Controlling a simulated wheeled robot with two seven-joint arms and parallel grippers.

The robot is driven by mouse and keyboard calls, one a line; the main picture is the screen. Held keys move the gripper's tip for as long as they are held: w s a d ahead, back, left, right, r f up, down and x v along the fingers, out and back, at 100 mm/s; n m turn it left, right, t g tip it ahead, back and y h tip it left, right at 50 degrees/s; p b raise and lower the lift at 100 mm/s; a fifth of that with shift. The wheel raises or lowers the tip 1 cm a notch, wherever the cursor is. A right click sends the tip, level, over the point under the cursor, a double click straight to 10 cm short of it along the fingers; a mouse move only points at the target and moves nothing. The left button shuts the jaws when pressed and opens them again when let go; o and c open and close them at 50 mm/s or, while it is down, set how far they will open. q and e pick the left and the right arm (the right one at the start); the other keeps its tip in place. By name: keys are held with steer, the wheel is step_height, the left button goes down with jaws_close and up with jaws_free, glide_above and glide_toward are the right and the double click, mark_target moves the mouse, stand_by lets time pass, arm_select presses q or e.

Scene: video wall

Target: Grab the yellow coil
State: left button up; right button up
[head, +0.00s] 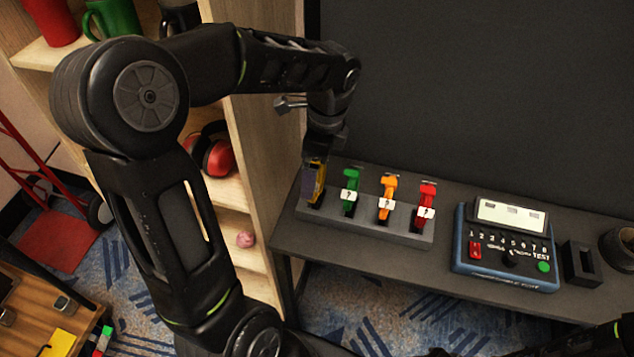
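The yellow coil (320,187) stands in the leftmost slot of a dark grey holder (400,237) on the shelf below the dark screen. My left gripper (314,182) points down at the yellow coil from above. One grey finger shows at its left side, and the fingers overlap the coil. How firmly they close on it, and any contact, cannot be made out. Part of my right arm shows at the bottom right edge, but its gripper is not clearly visible.
Green (350,190), orange (387,196) and red (426,205) coils with white question-mark tags stand right of the yellow one. A blue tester (505,245) sits further right beside a black slotted block (581,264). A wooden shelf unit (256,140) stands close on the left.

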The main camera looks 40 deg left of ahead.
arm_select(q)
steer(key=shift+f, duration=0.25)
steer(key=shift+s+a+f, duration=0.1)
steer(key=shift+a+f, duration=0.05)
steer(key=shift+f, duration=2.45)
steer(key=c, duration=1.3)
steer(key=shift+r, duration=0.15)
step_height(320, 180, up, 10)
steer(key=shift+f, duration=0.1)
